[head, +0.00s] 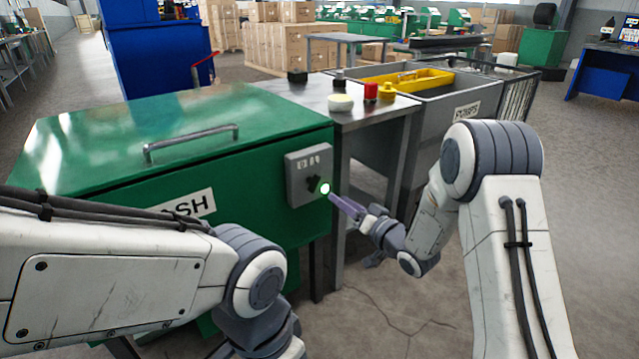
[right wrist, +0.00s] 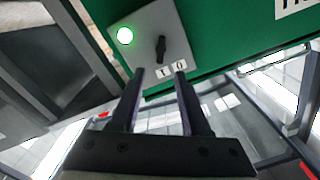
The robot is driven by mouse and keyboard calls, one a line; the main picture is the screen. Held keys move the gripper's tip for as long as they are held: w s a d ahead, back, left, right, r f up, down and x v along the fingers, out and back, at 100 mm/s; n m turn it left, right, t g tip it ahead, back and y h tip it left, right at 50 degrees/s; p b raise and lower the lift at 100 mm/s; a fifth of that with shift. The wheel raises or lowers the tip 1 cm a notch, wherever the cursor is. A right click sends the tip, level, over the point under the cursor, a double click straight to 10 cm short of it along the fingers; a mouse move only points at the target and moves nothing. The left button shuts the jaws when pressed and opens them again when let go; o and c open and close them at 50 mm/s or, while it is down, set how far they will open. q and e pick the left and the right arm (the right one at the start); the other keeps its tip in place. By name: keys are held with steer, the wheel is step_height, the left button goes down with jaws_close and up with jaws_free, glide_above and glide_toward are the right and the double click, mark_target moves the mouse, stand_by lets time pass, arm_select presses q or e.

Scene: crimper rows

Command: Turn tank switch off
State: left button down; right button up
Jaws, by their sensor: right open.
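The tank switch is a black rotary knob (right wrist: 161,49) on a grey switch box (head: 299,168) on the front of the green wash tank (head: 100,140). A round lamp (right wrist: 124,36) on the box glows green, and it also shows in the head view (head: 325,188). Two small marked labels (right wrist: 172,70) sit beside the knob; which one it points to I cannot tell for sure. My right gripper (right wrist: 160,76) is open and empty, its fingertips just short of the box, with the knob ahead between them. My left arm crosses the lower left; its gripper is out of view.
A metal table (head: 335,108) right of the tank carries a red button (head: 370,92) and other small items. A grey bin (head: 450,106) with a yellow tray (head: 420,79) stands beyond. The tank lid has a metal handle (head: 190,142). Open floor lies at the right.

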mark_target(318, 183)
steer(key=b+x, duration=0.2)
steer(key=x, duration=0.8)
steer(key=shift+a, duration=0.1)
jaws_close()
